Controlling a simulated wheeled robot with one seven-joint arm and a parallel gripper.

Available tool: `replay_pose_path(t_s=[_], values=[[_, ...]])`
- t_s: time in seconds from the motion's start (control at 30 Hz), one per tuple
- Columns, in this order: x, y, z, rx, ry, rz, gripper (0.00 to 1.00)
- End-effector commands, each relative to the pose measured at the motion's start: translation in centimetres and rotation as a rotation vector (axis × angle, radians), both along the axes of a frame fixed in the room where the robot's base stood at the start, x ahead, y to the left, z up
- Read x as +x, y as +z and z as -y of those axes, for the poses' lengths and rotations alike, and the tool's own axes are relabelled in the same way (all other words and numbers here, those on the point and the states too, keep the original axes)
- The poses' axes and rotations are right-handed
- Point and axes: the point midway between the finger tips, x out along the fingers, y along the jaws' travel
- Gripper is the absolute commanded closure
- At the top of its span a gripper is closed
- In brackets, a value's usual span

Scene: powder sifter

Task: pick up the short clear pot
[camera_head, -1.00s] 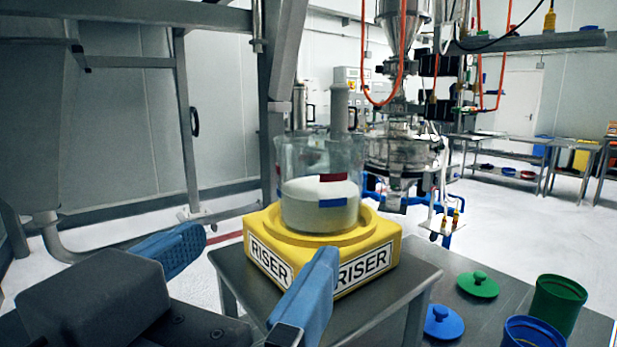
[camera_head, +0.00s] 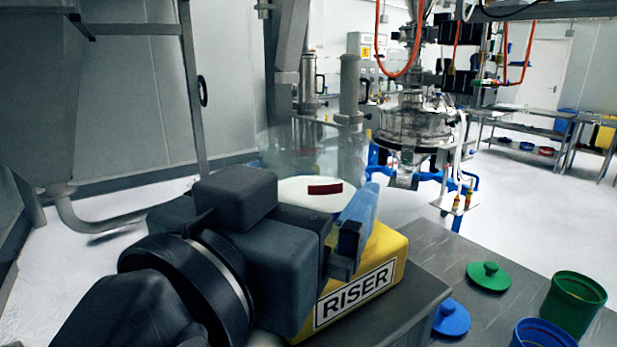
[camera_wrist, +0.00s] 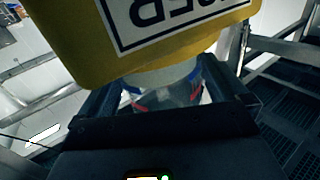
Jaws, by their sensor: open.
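The short clear pot (camera_head: 352,151) stands upright on the yellow riser (camera_head: 392,243), with white powder inside and a dark red mark on its wall. My gripper (camera_wrist: 165,85) is at the near side of the pot, open. In the head view one blue finger shows at the pot's right, and my wrist hides the other finger and the pot's lower part. In the wrist view the pot (camera_wrist: 178,97) appears between the two fingers, below the riser's edge. I cannot tell whether either finger touches it.
The riser stands on a grey metal table (camera_head: 425,290). To the right are a green lid (camera_head: 489,276), a blue lid (camera_head: 452,318), a green container (camera_head: 572,303) and a blue container (camera_head: 543,334). Steel machinery (camera_head: 415,125) stands behind the pot.

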Motion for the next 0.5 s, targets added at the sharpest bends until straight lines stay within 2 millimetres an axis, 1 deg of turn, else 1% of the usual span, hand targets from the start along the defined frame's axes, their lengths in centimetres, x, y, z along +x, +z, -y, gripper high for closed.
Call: replay_pose_path(t_s=[0.1,0.3,0.37,0.5], values=[[0.6,-0.04,0.31,0.0,0.0,-0.001,0.0],[0.63,-0.1,0.3,0.001,0.001,0.0,0.0],[0.62,-0.1,0.29,0.001,0.001,0.0,0.05],[0.62,-0.09,0.29,0.0,0.0,-0.001,0.18]])
